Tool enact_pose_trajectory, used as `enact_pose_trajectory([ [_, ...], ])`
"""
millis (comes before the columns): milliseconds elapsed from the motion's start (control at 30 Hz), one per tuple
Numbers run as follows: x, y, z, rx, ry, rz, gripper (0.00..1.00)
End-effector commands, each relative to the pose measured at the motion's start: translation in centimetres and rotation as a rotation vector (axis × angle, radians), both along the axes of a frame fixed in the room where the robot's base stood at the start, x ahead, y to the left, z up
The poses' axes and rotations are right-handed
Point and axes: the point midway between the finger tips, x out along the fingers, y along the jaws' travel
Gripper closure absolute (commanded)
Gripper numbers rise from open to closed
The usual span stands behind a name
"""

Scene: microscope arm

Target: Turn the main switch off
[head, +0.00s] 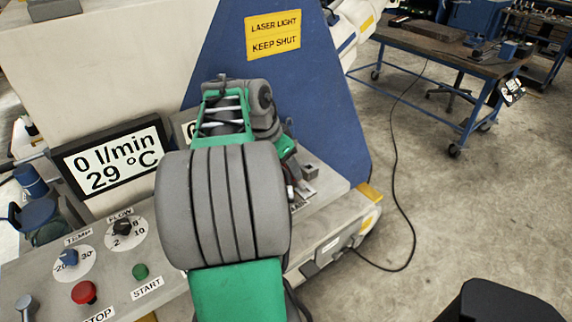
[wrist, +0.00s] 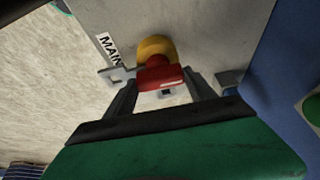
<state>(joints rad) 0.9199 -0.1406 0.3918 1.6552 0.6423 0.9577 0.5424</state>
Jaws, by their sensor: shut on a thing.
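The main switch shows in the wrist view as a red handle (wrist: 160,74) on a round yellow base (wrist: 156,47), on a grey panel. A white label reading "MAIN" (wrist: 109,49), partly cut off, is beside it at the left. My gripper (wrist: 163,84) has its two dark fingers on either side of the red handle and is shut on it. In the head view my own arm hides the switch and the fingertips.
A metal tab (wrist: 117,74) stands out left of the handle. In the head view, the console has a display (head: 112,158) reading 0 l/min and 29 °C, knobs, a red stop button (head: 84,292) and a green start button (head: 140,271). A black cable (head: 397,150) lies on the floor at right.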

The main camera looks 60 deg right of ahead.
Motion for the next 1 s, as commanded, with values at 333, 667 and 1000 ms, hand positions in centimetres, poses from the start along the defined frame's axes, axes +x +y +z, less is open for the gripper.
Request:
enact_pose_trajectory([
  [333,0.00,0.00,0.02,0.000,0.000,0.000,0.82],
  [667,0.00,0.00,0.03,0.000,0.000,0.000,1.00],
  [1000,-0.50,-0.23,-0.08,0.000,-0.001,0.032,1.00],
])
